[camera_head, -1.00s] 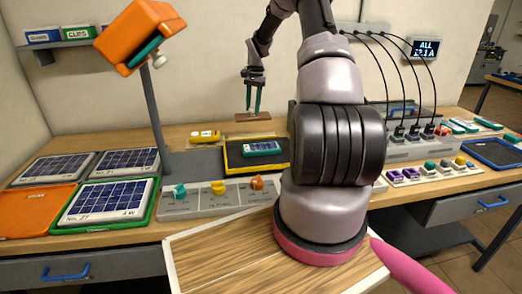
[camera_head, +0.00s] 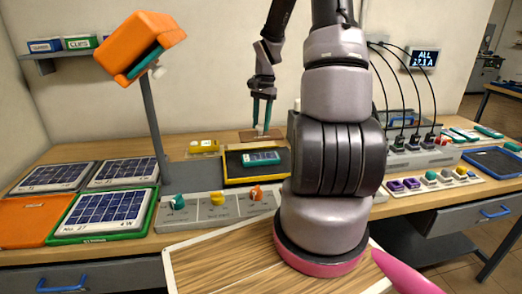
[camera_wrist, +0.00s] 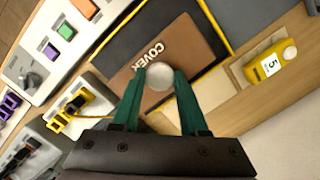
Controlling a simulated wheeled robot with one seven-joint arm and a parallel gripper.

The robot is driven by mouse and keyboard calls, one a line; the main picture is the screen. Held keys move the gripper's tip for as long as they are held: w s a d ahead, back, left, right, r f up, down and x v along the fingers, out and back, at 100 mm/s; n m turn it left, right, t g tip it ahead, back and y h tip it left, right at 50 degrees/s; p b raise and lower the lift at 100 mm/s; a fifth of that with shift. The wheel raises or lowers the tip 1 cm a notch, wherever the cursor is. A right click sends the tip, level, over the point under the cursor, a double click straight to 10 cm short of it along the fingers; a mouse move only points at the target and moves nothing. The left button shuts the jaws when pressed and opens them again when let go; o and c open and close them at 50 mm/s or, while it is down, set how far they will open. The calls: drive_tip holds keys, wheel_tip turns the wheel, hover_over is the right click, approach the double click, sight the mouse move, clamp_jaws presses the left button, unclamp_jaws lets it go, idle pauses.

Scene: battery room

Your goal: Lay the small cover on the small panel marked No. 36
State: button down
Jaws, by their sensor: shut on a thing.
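My gripper (camera_head: 262,128) is shut on the round pale knob (camera_wrist: 160,78) of the small brown cover (camera_wrist: 178,42), marked COVER. In the head view the cover (camera_head: 250,135) is low near the back edge of the yellow-rimmed black tray (camera_head: 228,170). In the wrist view it overlaps the tray (camera_wrist: 110,50); whether it touches is unclear. The small teal-framed panel (camera_head: 262,157) lies in the tray in the head view, uncovered. Its number is not readable. The panel is not visible in the wrist view.
A yellow device (camera_head: 204,146) sits behind left of the tray. A grey block with coloured knobs (camera_head: 216,210) stands in front. Large panels (camera_head: 103,211) lie left. An orange lamp (camera_head: 142,47) overhangs the left side. Cabled units (camera_head: 415,150) stand right.

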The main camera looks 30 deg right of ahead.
wheel_tip(320, 180, down, 8)
drive_tip(key=shift+r, duration=0.1)
idle(0.4)
drive_tip(key=shift+c, duration=2.2)
unclamp_jaws()
